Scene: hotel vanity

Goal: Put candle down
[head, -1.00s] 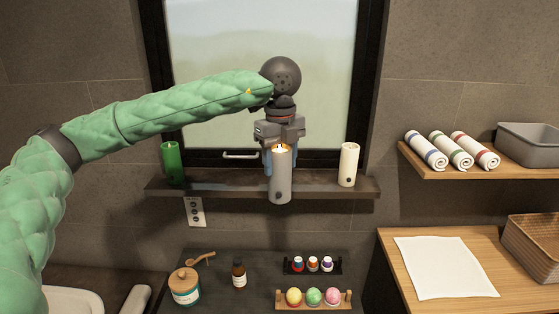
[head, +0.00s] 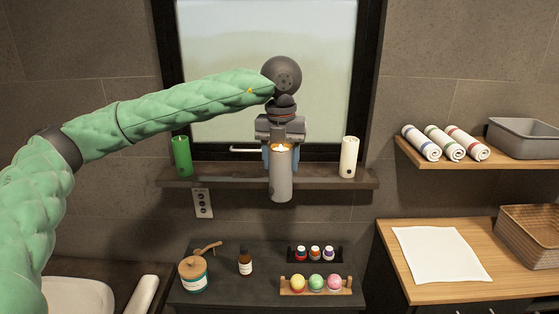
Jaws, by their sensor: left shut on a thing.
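A grey candle (head: 281,178) with a lit top is upright in front of the middle of the dark window shelf (head: 225,178). My left gripper (head: 281,150) reaches in from the left and is shut on the grey candle. The candle hides part of the fingers, and its lower end overlaps the shelf's front edge in the picture. I cannot tell whether its base touches the shelf. A green candle (head: 182,157) stands at the shelf's left end, and a cream candle (head: 348,157) stands near its right end. My right gripper is not in view.
Bare shelf lies on both sides of the grey candle. At right, a wooden shelf (head: 455,174) holds rolled towels (head: 445,143) and a grey bin (head: 522,139).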

